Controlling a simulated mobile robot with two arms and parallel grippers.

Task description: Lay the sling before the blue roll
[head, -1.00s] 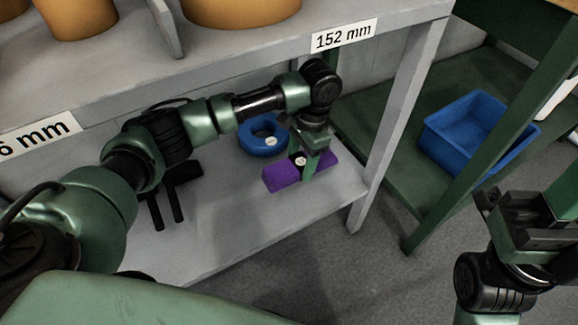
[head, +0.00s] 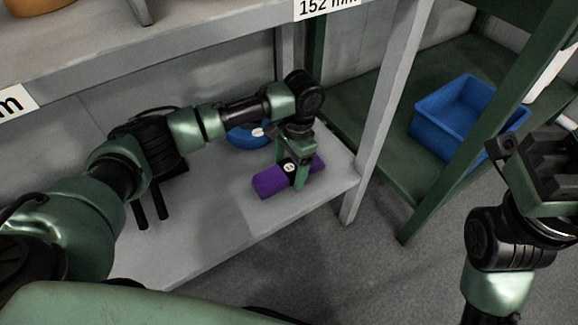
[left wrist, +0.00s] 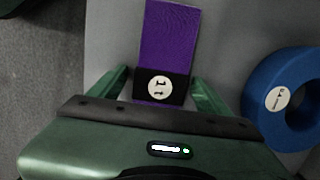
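The sling, a purple bundle (head: 270,183) with a black band and white label, lies on the lower grey shelf in front of the blue roll (head: 247,142). My left gripper (head: 289,172) is over the sling's middle, one finger on each long side. In the left wrist view the sling (left wrist: 171,40) runs between the slightly spread fingers, with narrow gaps, so the gripper looks open around it. The blue roll (left wrist: 267,117) lies to the right there, apart from the sling. My right gripper (head: 540,155) is at the right edge, away from the shelf; its fingers are unclear.
The grey shelf board (head: 225,225) is bare in front of the sling. A grey post (head: 382,110) stands at its right end. A blue bin (head: 465,115) sits on the green rack beyond. A black pronged object (head: 150,205) lies left, partly behind my arm.

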